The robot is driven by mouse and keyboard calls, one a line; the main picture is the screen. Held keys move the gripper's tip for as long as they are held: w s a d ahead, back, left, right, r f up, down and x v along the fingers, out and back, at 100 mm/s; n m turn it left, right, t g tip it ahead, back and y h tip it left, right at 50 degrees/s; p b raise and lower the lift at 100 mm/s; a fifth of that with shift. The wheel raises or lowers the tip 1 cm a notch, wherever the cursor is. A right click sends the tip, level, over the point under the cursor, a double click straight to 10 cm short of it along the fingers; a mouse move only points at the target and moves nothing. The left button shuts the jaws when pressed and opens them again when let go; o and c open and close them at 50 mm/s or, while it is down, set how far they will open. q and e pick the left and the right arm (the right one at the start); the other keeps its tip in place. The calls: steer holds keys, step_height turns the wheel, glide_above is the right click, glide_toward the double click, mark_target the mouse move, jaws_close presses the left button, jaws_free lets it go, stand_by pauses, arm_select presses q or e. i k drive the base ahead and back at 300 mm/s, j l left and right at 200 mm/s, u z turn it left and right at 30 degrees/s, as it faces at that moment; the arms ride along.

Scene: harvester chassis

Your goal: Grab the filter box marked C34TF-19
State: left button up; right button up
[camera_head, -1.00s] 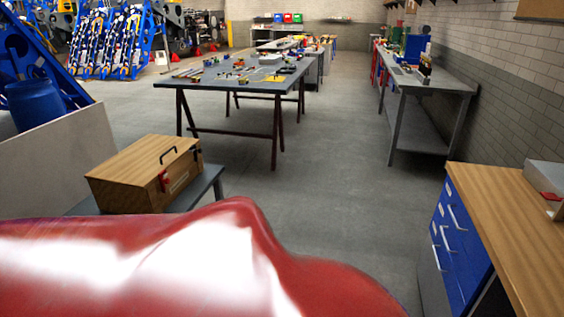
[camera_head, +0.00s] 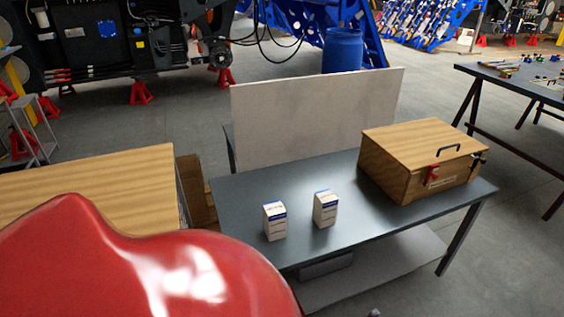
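Two small white boxes with blue tops stand upright on a dark grey table (camera_head: 345,220). The left box (camera_head: 275,222) and the right box (camera_head: 325,209) are a short gap apart. Their print is too small to read, so I cannot tell which is marked C34TF-19. Neither of my grippers is in view. A large smooth red surface, whose identity I cannot tell, fills the lower left and covers the table's near left corner.
A wooden case (camera_head: 422,158) with a black handle and red latch sits on the table's right. A pale panel (camera_head: 312,120) stands behind the table. A wooden worktop (camera_head: 95,190) is at the left. Open floor lies behind, with a blue barrel (camera_head: 342,50).

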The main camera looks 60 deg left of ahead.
mark_target(325, 202)
steer(key=u, duration=1.45)
